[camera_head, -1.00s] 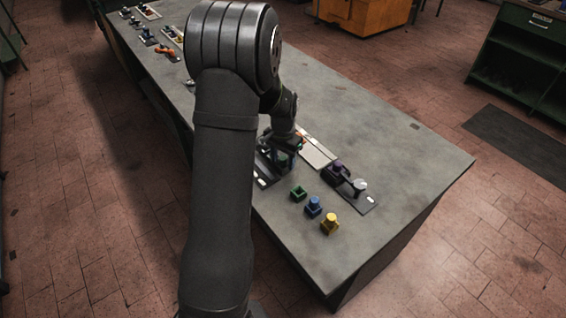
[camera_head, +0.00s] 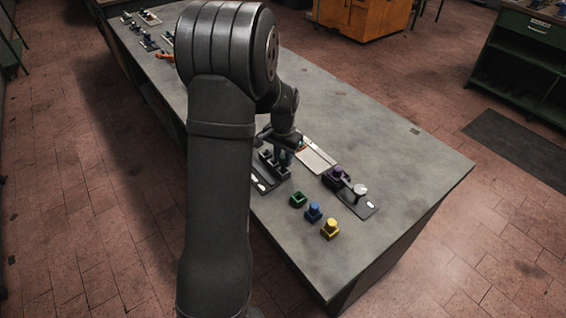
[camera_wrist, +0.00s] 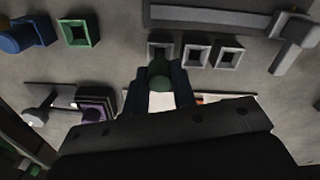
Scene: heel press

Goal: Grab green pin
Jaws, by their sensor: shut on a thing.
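The green pin (camera_wrist: 159,76) is between my gripper's dark blue fingers (camera_wrist: 160,90) in the wrist view, and they are shut on it. Its rounded end shows; the rest is hidden. Behind it is a row of grey square sockets (camera_wrist: 197,56); whether the pin touches the nearest one cannot be told. In the head view my gripper (camera_head: 286,157) is beside the dark socket block (camera_head: 269,166), and the pin is not clearly visible. The empty green square socket (camera_head: 298,200) stands on the bench in front; it also shows in the wrist view (camera_wrist: 78,31).
A blue pin in its blue socket (camera_head: 314,211) and a yellow one (camera_head: 330,229) stand near the front edge. A purple part (camera_head: 336,177) and a silver knob (camera_head: 360,189) are on a dark plate to the right. The bench top (camera_head: 390,150) beyond is clear.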

